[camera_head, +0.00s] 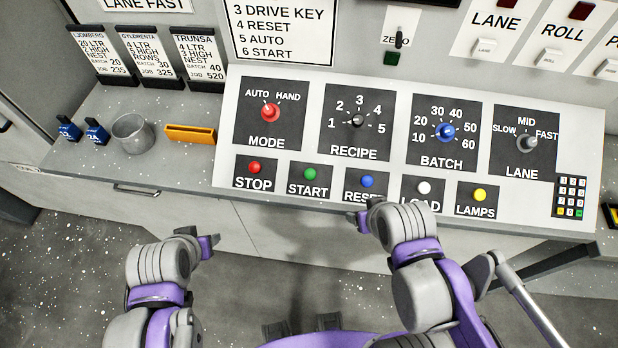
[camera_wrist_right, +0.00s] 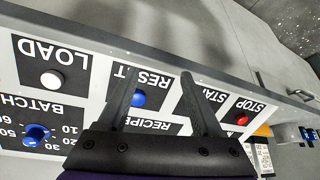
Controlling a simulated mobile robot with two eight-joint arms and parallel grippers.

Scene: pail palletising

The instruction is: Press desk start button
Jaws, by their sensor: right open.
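The green START button (camera_head: 310,174) is on the sloped desk panel (camera_head: 222,150), between the red STOP button (camera_head: 254,168) and the blue RESET button (camera_head: 367,181). My right gripper (camera_head: 364,212) is at the panel's front edge, just below RESET and to the right of START. In the right wrist view my right gripper (camera_wrist_right: 157,76) is open and empty, with RESET (camera_wrist_right: 138,98) seen between its fingers. There one finger covers START, and only part of its label shows. My left gripper (camera_head: 200,240) is in front of the desk, low and left; its jaw opening is unclear.
A white LOAD button (camera_head: 424,188) and yellow LAMPS button (camera_head: 479,195) lie right of RESET. MODE (camera_head: 270,112), RECIPE (camera_head: 358,120), BATCH (camera_head: 445,131) and LANE (camera_head: 526,142) knobs stand above. A grey cup (camera_head: 132,134) and orange holder (camera_head: 190,134) stand left.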

